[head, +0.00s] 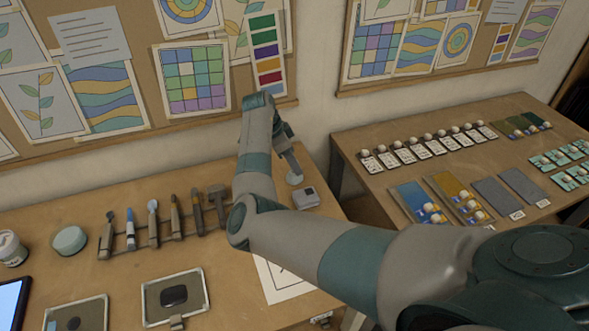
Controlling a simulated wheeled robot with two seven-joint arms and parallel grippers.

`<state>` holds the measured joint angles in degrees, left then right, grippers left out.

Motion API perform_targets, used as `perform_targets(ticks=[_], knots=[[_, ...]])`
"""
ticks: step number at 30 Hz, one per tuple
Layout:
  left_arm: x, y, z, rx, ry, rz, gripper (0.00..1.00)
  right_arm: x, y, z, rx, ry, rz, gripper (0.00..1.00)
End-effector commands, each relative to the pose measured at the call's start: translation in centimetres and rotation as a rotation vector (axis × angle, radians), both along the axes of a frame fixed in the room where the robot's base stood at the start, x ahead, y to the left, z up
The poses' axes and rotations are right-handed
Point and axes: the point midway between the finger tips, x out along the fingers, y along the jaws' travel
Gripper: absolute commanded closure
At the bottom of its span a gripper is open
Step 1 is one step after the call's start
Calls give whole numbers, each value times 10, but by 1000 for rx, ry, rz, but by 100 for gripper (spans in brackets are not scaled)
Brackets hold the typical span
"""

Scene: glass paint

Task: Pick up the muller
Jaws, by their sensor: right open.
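A small pale glassy piece with a round base, which looks like the muller (295,179), stands near the back right corner of the left table. My right gripper (291,160) is right above it and pointing down. The gripper is open, and its fingers and my forearm hide part of the piece. I cannot tell whether the fingers touch it. My left gripper is not in view.
A rack of upright tools (165,236) and a pale green round pot (69,240) stand to the left. Framed plates (176,296) and a white sheet (283,284) lie in front. A second table (385,190) is at right.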

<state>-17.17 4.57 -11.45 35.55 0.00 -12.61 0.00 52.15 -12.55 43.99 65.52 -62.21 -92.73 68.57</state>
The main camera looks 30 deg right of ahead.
Motion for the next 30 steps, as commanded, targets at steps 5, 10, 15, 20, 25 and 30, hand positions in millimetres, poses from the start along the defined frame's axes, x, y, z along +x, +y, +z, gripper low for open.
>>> perform_targets(ticks=[5, 10, 15, 20, 25, 30], knots=[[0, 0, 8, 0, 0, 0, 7, -2, -5, -14, 1, 3, 1, 59], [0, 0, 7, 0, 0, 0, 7, -2, -6, -16, 1, 2, 0, 59], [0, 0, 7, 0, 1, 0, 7, -2, -6, -16, 1, 2, 0, 59], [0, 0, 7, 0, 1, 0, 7, -2, -6, -16, 1, 2, 0, 62], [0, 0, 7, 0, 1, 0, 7, -2, -6, -16, 1, 2, 0, 100], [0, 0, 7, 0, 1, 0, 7, -2, -6, -15, 0, 1, 1, 100]])
